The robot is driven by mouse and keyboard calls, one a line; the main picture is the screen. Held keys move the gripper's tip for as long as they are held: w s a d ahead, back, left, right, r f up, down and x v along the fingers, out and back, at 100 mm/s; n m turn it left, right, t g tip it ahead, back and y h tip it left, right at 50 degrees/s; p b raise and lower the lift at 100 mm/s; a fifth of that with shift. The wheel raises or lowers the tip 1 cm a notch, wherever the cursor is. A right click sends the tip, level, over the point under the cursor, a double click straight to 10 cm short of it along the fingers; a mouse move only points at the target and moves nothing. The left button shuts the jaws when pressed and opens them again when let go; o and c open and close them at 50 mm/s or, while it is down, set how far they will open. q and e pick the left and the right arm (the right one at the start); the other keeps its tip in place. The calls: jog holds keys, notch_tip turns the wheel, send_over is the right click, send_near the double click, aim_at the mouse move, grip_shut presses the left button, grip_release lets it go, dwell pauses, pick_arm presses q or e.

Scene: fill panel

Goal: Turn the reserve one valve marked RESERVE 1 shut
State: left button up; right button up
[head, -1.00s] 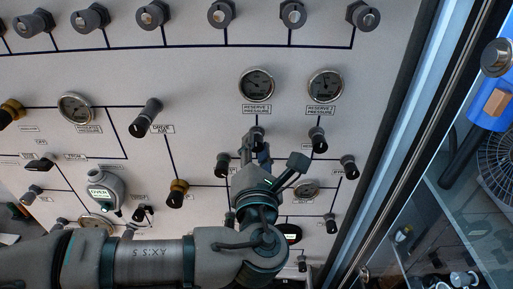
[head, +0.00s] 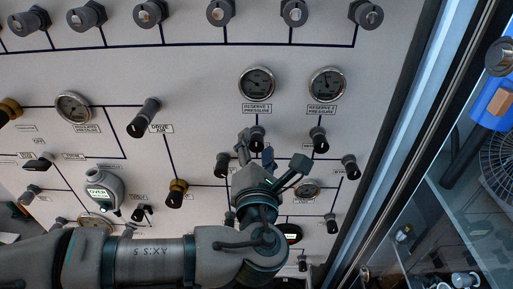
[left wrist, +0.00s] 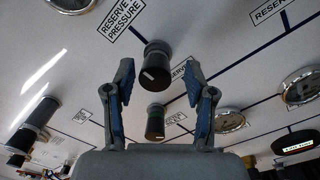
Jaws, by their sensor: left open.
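The reserve one valve is a black knob (head: 257,135) on the panel, below the gauge labelled RESERVE 1 PRESSURE (head: 256,108). In the left wrist view this knob (left wrist: 153,66) lies between and beyond the fingertips, with a pale mark on its end. A small label (left wrist: 180,70) beside it, starting RESER, is partly hidden by a finger. My left gripper (head: 256,149) is open just below the knob in the head view. Its two fingers are spread to either side in the left wrist view (left wrist: 158,80), and I see no contact. My right gripper is not in view.
Another black knob (head: 319,139) stands to the right under the RESERVE 2 gauge (head: 327,84). A dark knob (head: 223,164) is close to the left of my gripper, and another (left wrist: 155,122) shows between the fingers lower down. A metal frame edge bounds the panel at right.

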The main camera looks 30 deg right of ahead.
pick_arm(q)
jog(key=shift+s+a+r, duration=0.1)
jog(key=shift+s+a, duration=0.1)
jog(key=shift+s, duration=0.3)
jog(key=v, duration=1)
jog(key=shift+s+a+f, duration=0.2)
jog(key=shift+s+a, duration=0.05)
jog(key=shift+s, duration=0.1)
jog(key=shift+w+d, duration=0.1)
